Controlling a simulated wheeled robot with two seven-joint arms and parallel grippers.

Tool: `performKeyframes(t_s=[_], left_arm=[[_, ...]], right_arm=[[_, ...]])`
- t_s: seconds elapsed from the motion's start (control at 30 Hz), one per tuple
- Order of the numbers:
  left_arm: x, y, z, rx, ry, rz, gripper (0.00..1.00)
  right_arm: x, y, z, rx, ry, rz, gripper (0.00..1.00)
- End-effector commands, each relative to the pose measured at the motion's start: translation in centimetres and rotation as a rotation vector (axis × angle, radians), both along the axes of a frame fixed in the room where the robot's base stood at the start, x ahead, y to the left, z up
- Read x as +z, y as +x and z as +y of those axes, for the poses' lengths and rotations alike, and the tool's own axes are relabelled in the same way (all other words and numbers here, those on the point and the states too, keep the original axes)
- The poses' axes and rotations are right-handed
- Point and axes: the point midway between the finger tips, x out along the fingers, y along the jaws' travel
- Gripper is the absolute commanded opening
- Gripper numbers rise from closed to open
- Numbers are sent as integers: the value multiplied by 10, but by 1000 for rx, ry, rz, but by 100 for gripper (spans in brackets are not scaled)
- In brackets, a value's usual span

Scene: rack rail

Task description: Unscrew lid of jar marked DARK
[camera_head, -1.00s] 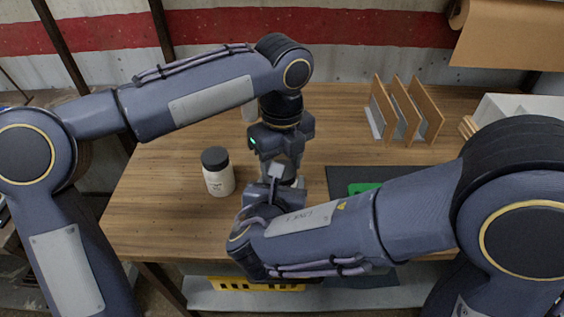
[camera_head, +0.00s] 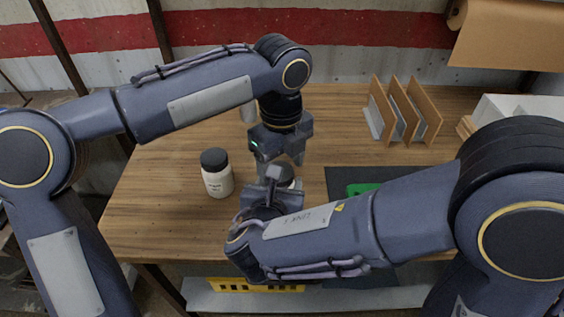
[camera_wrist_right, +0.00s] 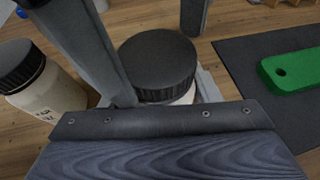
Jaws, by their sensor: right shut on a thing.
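A white jar (camera_wrist_right: 183,98) with a ribbed black lid (camera_wrist_right: 158,62) stands in the middle of the right wrist view; its label is hidden. My right gripper (camera_head: 274,186) is shut on this jar's body, below the lid. My left gripper (camera_head: 285,158) points down from above; its fingers are spread, one on each side of the lid in the right wrist view (camera_wrist_right: 145,45), with gaps visible. The lid sits on the jar; whether it is loose I cannot tell. A second white jar (camera_head: 217,180) with a black lid stands upright to the left, its label too small to read.
Another pale object (camera_head: 249,112) is partly hidden behind my left arm. A dark mat (camera_head: 338,178) with a green piece (camera_head: 362,188) lies to the right. A wooden rack (camera_head: 404,112) and white bin (camera_head: 508,108) stand at the back right.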

Motion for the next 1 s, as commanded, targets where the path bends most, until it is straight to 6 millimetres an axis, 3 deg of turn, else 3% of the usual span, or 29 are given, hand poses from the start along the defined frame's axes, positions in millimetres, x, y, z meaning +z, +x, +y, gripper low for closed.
performKeyframes(t_s=[0.17, 0.5, 0.77, 0.8, 1.0], left_arm=[[1, -1, 2, 0, 8, 6, 72], [41, -1, 1, -1, 4, 3, 72], [45, -1, 1, 0, 5, 4, 72], [45, -1, 1, 0, 5, 4, 72], [45, -1, 1, 0, 4, 3, 72]], right_arm=[[1, 2, -4, -14, -1, -2, 0], [-1, 1, -4, -11, -1, 0, 0], [0, 1, -2, -7, -1, 0, 0], [0, 1, -2, -7, -1, 0, 57], [0, 1, -2, -6, 0, 0, 81]])
